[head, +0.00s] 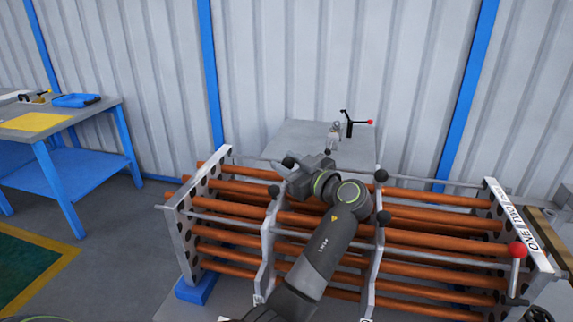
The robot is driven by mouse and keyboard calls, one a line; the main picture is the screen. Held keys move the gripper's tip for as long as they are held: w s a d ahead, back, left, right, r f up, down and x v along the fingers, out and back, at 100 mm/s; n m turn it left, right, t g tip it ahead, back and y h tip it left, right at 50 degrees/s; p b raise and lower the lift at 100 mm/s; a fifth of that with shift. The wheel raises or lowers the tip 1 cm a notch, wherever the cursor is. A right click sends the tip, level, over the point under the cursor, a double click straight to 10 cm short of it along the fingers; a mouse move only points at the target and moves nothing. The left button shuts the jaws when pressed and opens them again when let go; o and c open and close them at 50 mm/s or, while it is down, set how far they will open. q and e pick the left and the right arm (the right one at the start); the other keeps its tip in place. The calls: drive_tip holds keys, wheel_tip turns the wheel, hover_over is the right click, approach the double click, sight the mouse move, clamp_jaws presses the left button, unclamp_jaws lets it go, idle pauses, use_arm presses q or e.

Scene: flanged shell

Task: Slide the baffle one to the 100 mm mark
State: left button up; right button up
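A tube bundle of copper-coloured tubes (440,222) runs between a left end plate (185,243) and a right end plate (522,232). Two pale baffle plates cross it: a left baffle (267,245) and a right baffle (374,265), each with black knobs. Their labels are too small to read, so I cannot tell which is baffle one. The 100 mm mark is not discernible. My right gripper is not in view.
A red-knobbed lever (516,252) stands at the right end plate. A grey plate with a black, red-tipped clamp (350,124) lies behind the bundle. A blue workbench (75,150) stands at the left. Floor left of the bundle is clear.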

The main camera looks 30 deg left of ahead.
use_arm(q)
drive_tip(key=shift+o, duration=1.2)
drive_tip(key=shift+r, duration=0.15)
wheel_tip(320, 180, up, 10)
drive_tip(key=shift+f+b, duration=0.1)
drive_tip(key=shift+b, duration=0.85)
